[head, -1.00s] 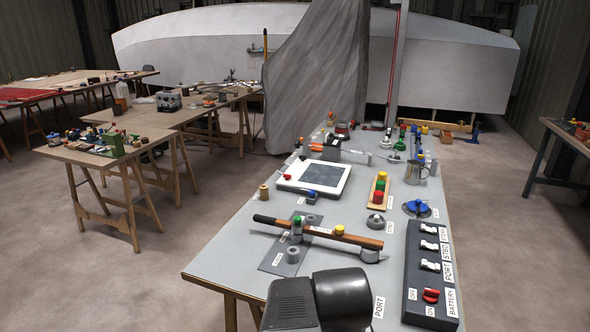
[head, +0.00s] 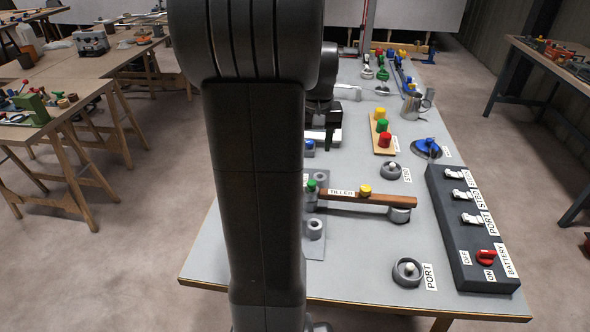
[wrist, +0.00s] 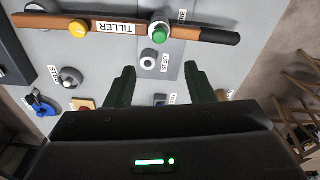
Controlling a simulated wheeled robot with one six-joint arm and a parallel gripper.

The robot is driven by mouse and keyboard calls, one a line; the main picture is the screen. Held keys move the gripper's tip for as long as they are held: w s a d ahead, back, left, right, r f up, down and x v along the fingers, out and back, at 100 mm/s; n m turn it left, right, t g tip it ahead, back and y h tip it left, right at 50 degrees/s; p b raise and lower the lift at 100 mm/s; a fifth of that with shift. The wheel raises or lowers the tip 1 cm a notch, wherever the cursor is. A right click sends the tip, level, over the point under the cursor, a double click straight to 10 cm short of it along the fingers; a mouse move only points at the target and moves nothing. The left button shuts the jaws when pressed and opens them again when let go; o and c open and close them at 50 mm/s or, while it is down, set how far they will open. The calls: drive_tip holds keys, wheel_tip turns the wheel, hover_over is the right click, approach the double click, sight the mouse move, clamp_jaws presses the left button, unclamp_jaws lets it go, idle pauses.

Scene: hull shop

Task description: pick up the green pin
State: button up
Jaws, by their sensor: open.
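The green pin (head: 311,186) stands at the tiller bar (head: 385,199), left of the yellow pin (head: 365,190); my arm hides part of the bar. In the wrist view the green pin (wrist: 159,33) shows its round green top at the tiller (wrist: 200,32), with the yellow pin (wrist: 79,27) to its left. My gripper (wrist: 159,72) is open and empty, its two dark fingers apart. The green pin lies beyond the fingertips, roughly in line with the gap. In the head view my gripper (head: 333,130) is partly hidden behind my arm.
A switch box (head: 470,235) stands on the right of the bench. A rack with red, green and yellow pieces (head: 383,140) stands behind the tiller. Round fittings sit near the PORT label (head: 430,277) and beside the rack. My arm hides the bench's left side.

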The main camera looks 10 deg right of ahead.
drive_tip(key=f, duration=0.4)
drive_tip(key=w+f, duration=0.1)
drive_tip(key=f, duration=0.8)
drive_tip(key=shift+w+d+f, duration=0.1)
drive_tip(key=shift+w+f, duration=0.15)
drive_tip(key=c, duration=1)
